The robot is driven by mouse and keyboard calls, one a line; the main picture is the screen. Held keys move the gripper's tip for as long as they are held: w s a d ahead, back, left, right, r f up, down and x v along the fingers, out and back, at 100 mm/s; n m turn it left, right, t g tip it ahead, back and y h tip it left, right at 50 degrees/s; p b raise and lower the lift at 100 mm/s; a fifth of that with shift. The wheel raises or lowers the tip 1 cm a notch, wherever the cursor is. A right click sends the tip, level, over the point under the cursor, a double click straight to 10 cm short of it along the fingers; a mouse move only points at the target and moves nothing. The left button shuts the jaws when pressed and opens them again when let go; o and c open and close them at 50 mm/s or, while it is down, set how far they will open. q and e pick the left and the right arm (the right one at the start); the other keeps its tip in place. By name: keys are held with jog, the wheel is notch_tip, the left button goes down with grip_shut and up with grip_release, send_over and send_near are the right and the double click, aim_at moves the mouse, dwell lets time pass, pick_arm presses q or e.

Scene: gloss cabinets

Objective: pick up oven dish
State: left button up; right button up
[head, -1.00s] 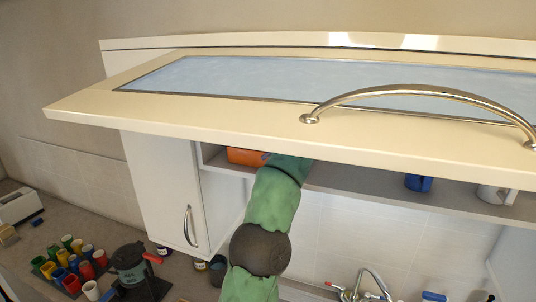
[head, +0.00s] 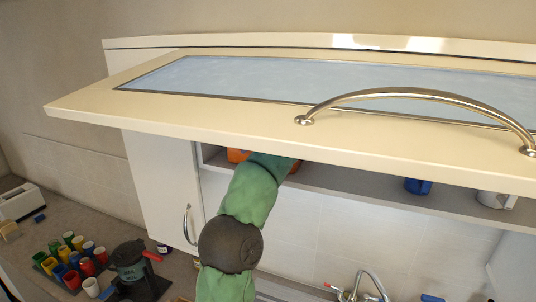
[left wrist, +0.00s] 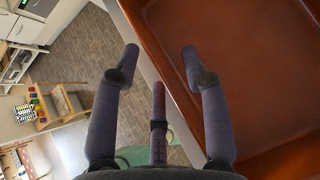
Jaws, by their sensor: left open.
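The orange-brown oven dish (head: 237,155) sits on the left part of the shelf under the raised cabinet door, mostly hidden by the door and my green left arm. In the left wrist view the dish (left wrist: 255,70) fills the right side, with its wall running down between my fingers. My left gripper (left wrist: 160,54) is open: one finger shows over the dish's inside, the other outside its wall. I cannot tell whether either finger touches it. The head view hides this gripper behind the door. My right gripper is not in view.
The raised cabinet door (head: 90,108) with its curved handle (head: 420,92) hangs over the shelf (head: 350,185). A blue mug (head: 418,186) and a white mug (head: 492,199) stand farther right on the shelf. Colored cups (head: 72,262) and a coffee maker (head: 135,270) stand on the counter below.

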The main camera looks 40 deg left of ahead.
pick_arm(q)
grip_shut()
jog(key=shift+s+r, duration=0.15)
jog(key=shift+r, duration=0.1)
